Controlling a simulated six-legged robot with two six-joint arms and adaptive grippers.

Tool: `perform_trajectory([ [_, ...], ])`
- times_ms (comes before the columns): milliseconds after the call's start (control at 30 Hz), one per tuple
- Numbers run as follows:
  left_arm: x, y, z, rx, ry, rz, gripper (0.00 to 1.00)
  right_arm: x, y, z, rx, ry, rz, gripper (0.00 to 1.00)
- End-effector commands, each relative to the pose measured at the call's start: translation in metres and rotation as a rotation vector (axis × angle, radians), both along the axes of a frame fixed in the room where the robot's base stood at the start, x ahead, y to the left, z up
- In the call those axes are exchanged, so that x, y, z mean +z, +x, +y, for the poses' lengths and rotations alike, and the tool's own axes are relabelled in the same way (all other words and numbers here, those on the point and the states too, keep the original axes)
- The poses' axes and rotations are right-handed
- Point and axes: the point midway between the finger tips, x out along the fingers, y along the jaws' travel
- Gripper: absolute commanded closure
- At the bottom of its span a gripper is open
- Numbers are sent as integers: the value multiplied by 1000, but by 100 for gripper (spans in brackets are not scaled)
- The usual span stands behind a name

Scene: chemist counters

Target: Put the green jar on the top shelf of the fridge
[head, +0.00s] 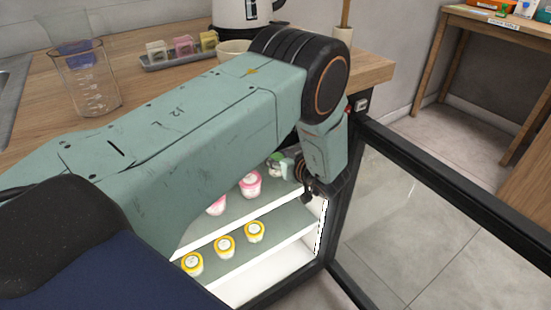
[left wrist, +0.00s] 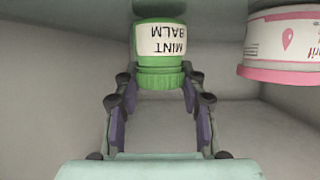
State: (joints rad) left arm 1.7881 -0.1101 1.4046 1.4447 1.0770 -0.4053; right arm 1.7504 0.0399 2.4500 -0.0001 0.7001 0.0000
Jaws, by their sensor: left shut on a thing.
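The green jar (left wrist: 160,45), labelled "MINT BALM", is upside down in the left wrist view, its green lid end toward my gripper. In the head view the jar (head: 276,163) is partly hidden at the upper shelf (head: 240,207) of the fridge, near the pink jars. My left gripper (left wrist: 160,82) is shut on the jar, one finger on each side of the lid end. In the head view the gripper (head: 308,185) is inside the fridge opening, partly hidden by my arm. The jar's base is at or very close to the shelf surface; I cannot tell if it touches. My right gripper is not in view.
Pink-lidded jars (head: 250,184) share the upper shelf; one pink jar (left wrist: 282,42) is close beside the green jar. Yellow-lidded jars (head: 225,246) stand on the shelf below. The fridge's glass door (head: 410,215) is open to the right. A wooden counter (head: 140,107) lies above.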

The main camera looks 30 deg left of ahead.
Motion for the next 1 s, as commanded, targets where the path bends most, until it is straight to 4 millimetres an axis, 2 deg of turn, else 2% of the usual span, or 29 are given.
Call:
perform_trajectory([
  [133, -5, 0, -1, 0, 0, 1, 90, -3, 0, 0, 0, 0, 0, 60],
  [167, -4, 0, -1, 0, 0, 1, 57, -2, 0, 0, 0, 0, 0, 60],
  [400, -4, 1, -1, 0, -1, 0, 37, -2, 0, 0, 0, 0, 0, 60],
  [767, 0, 0, 1, 0, -1, 0, 37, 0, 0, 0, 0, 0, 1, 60],
  [867, 6, -3, -8, -4, 0, 1, 37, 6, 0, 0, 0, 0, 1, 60],
  [1000, 18, -13, -32, -6, 1, 2, 37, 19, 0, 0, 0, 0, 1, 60],
])
